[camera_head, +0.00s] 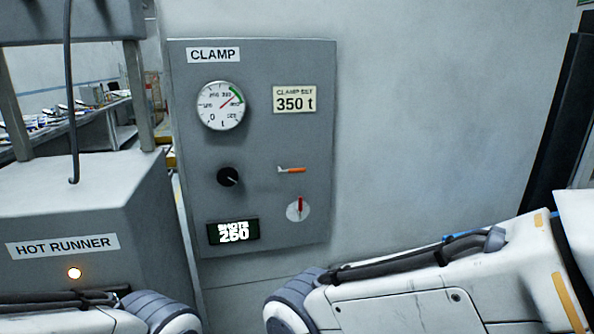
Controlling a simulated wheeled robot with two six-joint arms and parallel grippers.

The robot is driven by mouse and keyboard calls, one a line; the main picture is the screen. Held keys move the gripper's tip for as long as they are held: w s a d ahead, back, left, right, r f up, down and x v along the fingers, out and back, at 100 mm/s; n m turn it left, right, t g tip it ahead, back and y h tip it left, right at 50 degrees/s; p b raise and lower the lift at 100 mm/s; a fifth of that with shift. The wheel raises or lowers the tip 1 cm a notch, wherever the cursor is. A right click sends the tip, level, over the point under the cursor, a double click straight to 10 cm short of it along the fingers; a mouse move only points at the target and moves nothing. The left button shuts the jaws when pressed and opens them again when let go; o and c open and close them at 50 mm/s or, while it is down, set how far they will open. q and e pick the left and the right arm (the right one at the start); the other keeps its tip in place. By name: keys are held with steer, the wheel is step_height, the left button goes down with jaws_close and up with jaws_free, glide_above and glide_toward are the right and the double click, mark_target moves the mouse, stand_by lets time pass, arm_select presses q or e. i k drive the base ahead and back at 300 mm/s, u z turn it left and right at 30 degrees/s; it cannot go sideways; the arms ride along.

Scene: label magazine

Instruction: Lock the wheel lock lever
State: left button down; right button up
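A grey panel (265,215) marked CLAMP stands on the pale wall. A small lever (292,170) with an orange handle and light pivot end sits on its right half, with the handle lying level and pointing right. Below it, a red pointer (300,204) stands upright on a round white dial. No label names either one as the wheel lock lever. A black knob (228,177) is left of the orange lever. My arms show at the bottom left and bottom right, both below the controls. Neither gripper is in view.
The panel also carries a round gauge (221,106), a 350 t plate (295,99) and a display reading 250 (233,232). A grey HOT RUNNER box (120,205) stands at the left with a lit lamp (75,273). The wall to the right is bare.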

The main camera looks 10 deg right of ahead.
mark_target(298, 170)
steer(key=z, duration=0.15)
steer(key=k, duration=0.25)
steer(key=u, duration=0.25)
steer(key=i, duration=1.1)
steer(key=z, duration=0.1)
